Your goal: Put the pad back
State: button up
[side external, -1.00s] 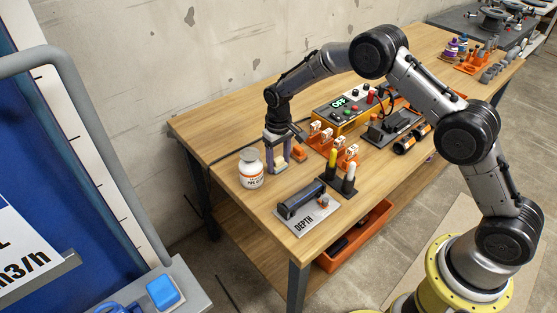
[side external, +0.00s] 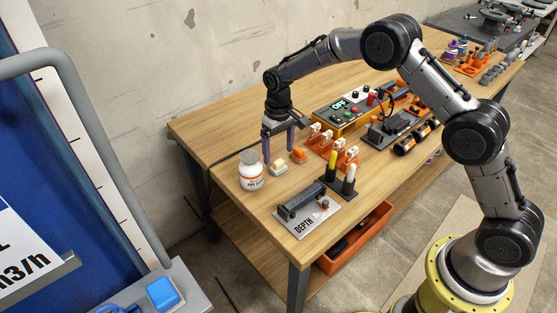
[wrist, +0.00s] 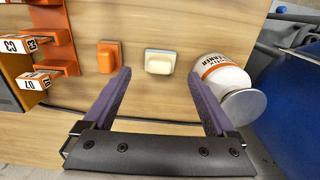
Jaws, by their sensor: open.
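A small cream pad (side external: 278,168) lies on the wooden bench, between the white bottle and a small orange block (side external: 298,155). In the wrist view the pad (wrist: 160,62) has a pale top with a darker edge and lies to the right of the orange block (wrist: 108,57), with a gap of bare wood between them. My gripper (side external: 279,149) is open and empty, raised above the bench over the pad. In the wrist view its purple fingers (wrist: 160,76) are spread wide, with the pad ahead between their tips.
A white bottle (side external: 251,176) with an orange-banded label stands close to the pad. An orange rack (side external: 322,140) with white labelled pieces, a control box (side external: 340,112) showing OFF, two upright markers (side external: 348,181) and a DEPTH plate (side external: 305,214) stand nearby. The bench's back left is clear.

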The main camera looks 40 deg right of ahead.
aim_at(279, 162)
notch_tip(279, 162, up, 7)
jog(key=shift+r, duration=0.15)
jog(key=s+d+r+t, duration=0.3)
jog(key=s+r, duration=1.3)
jog(key=s+d+t, duration=0.1)
jog(key=s+t, duration=0.1)
jog(key=s, duration=1.9)
jog(key=shift+d+f+t, duration=0.25)
jog(key=shift+f+t, duration=0.05)
